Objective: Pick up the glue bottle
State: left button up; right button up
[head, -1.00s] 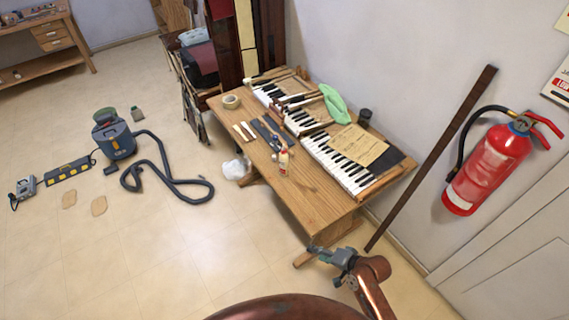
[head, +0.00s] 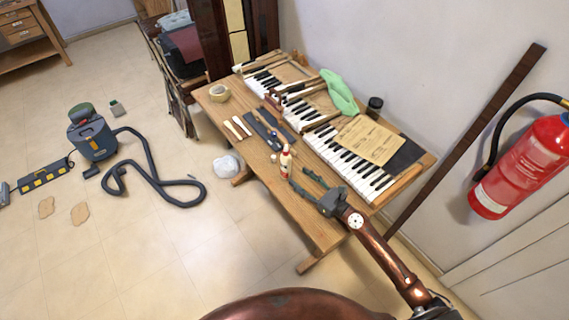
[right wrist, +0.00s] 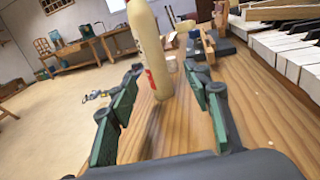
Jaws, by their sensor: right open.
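The glue bottle (head: 286,161) stands upright near the front edge of the wooden workbench (head: 322,228). It is cream-coloured with a red label. My right gripper (head: 298,179) is open at the bench, just short of the bottle, with its fingers pointing toward it. In the right wrist view the bottle (right wrist: 150,50) stands ahead between the two green-padded fingers (right wrist: 160,92), apart from both and nearer the left one in the picture. Its top is cut off by the frame. My left gripper is not in view.
Piano keyboards (head: 345,160) lie along the back of the bench with a paper sheet (head: 368,139) and a green cloth (head: 340,92) on them. A fire extinguisher (head: 520,165) hangs at right.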

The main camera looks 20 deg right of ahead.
aim_at(290, 171)
jog(key=x, duration=0.3)
jog(key=shift+w+a+r, duration=0.1)
jog(key=shift+a+r, duration=0.2)
jog(key=shift+p+x, duration=0.4)
jog(key=shift+x, duration=0.85)
jog(key=shift+w+a+f, duration=0.1)
jog(key=shift+w+a, duration=0.4)
jog(key=shift+w, duration=0.05)
jog(key=c, duration=0.6)
grip_shut()
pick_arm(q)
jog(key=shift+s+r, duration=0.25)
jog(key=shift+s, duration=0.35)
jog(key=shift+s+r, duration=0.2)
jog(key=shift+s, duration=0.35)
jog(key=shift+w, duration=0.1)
